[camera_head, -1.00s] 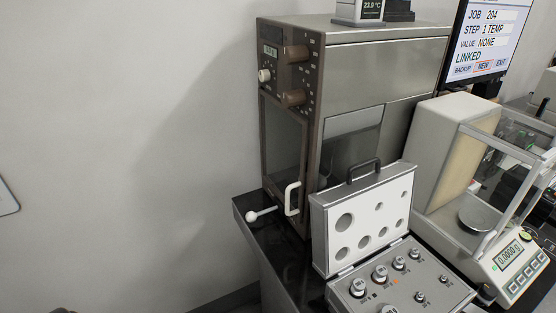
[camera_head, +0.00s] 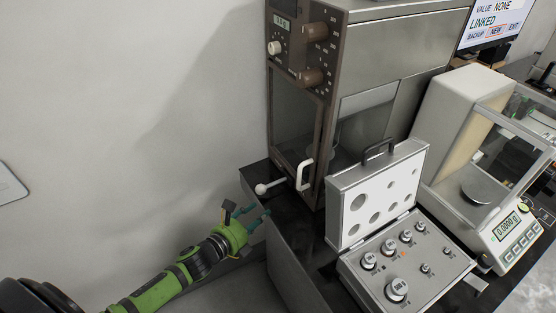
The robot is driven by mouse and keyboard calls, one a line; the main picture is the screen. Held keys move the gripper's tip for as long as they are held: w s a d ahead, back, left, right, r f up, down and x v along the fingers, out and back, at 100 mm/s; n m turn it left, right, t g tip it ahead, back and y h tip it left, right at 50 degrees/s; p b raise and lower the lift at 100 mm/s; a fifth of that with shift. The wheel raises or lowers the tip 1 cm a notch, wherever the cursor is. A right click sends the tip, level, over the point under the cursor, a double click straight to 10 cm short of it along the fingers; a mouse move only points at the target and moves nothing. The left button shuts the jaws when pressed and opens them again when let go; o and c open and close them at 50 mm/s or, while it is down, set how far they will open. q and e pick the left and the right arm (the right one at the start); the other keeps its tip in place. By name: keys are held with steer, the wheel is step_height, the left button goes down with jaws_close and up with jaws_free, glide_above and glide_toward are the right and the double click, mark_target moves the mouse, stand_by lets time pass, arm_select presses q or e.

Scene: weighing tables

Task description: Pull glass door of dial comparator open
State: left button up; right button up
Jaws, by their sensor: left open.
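The dial comparator (camera_head: 385,62) is a tall grey and brown cabinet with knobs and a small display on its narrow brown front. Its glass door (camera_head: 293,125) is on that front, below the knobs, and looks shut. A white D-shaped handle (camera_head: 304,175) sits at the door's lower right edge. A white ball-ended lever (camera_head: 268,187) sticks out just left of the handle. My left gripper (camera_head: 255,215) is open and empty. It is below and left of the handle, apart from it, near the table's left edge. My right gripper is out of view.
An open weight case (camera_head: 346,215) with several weights stands on the black table (camera_head: 290,225), right of the handle. A balance (camera_head: 455,115) with glass panes stands further right. A monitor (camera_head: 492,22) is behind. Free space lies left of the table, before the wall.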

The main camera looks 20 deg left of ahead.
mark_target(299, 171)
arm_select(q)
steer(key=d+r+m+t+h+p, duration=0.15)
steer(key=d+r+m+h, duration=0.35)
steer(key=r+m, duration=0.75)
steer(key=w+d+n, duration=0.1)
steer(key=w, duration=0.1)
steer(key=w+d+r+p, duration=0.1)
steer(key=w+d, duration=0.1)
steer(key=w+d+r+n, duration=0.1)
steer(key=w, duration=0.1)
steer(key=shift+w+d+r+n+y+p, duration=0.15)
steer(key=shift+w+r+n+y+p, duration=0.15)
steer(key=shift+w+n+p, duration=0.1)
steer(key=shift+f, duration=0.1)
steer(key=c, duration=0.7)
jaws_close()
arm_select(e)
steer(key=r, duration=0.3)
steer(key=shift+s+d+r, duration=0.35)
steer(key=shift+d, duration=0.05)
